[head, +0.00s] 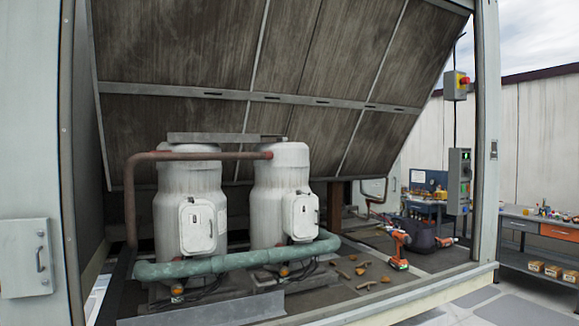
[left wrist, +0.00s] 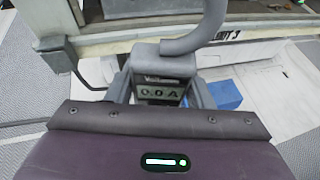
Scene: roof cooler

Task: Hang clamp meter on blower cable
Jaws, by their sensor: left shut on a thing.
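My left gripper (left wrist: 162,92) shows in the left wrist view, shut on the clamp meter (left wrist: 163,70). Whether the jaw is open or closed is cut off by the top edge. A thin black cable (left wrist: 88,91) runs from a grey box (left wrist: 55,47) at the left, apart from the meter; I cannot tell if it is the blower cable. Neither gripper shows in the head view.
Two white compressors (head: 188,205) with a green pipe (head: 230,258) stand inside the open cooler housing. An orange drill (head: 398,250) and small loose parts lie on its floor. A workbench (head: 540,225) stands at the right. A blue box (left wrist: 222,94) lies beyond the meter.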

